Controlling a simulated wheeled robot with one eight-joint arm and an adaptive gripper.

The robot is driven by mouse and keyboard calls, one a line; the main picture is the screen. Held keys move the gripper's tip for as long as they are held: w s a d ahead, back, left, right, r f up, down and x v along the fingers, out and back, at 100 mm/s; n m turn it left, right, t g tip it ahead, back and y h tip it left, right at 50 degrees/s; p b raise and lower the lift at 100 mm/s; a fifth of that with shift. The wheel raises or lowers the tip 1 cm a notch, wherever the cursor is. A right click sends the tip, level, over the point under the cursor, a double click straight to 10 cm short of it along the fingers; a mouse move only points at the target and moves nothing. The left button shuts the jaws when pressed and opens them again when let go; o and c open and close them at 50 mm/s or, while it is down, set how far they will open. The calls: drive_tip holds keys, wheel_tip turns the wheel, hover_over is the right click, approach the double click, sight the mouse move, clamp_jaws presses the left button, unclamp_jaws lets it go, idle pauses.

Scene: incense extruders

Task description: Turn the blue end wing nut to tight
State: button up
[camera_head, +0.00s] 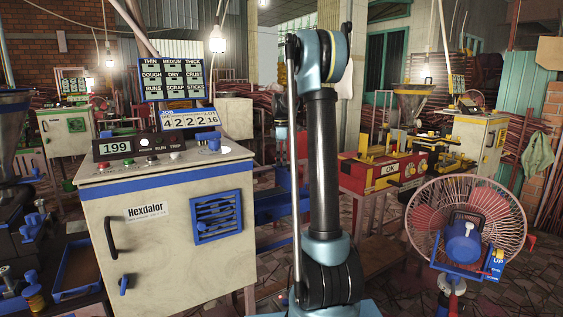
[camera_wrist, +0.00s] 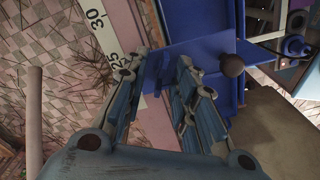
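My gripper (camera_wrist: 161,60) shows in the wrist view with its two blue-grey fingers spread apart, and nothing is clearly gripped. A thin dark-blue piece (camera_wrist: 158,70) shows between and beyond the fingertips, beside a flat blue plate (camera_wrist: 205,48). I cannot tell whether this piece is the blue end wing nut, or whether a finger touches it. A blue knob-like part (camera_wrist: 296,46) shows at the upper right of the wrist view. In the head view my arm's upright links hide the middle, and my gripper is not seen there.
A dark round knob (camera_wrist: 232,65) stands right of the fingers. A ruler strip (camera_wrist: 103,30) lies left of them. In the head view, a Hexdalor cabinet (camera_head: 160,265) stands left, a red machine (camera_head: 368,176) behind, and a caged fan (camera_head: 490,195) right.

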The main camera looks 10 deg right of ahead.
clamp_jaws()
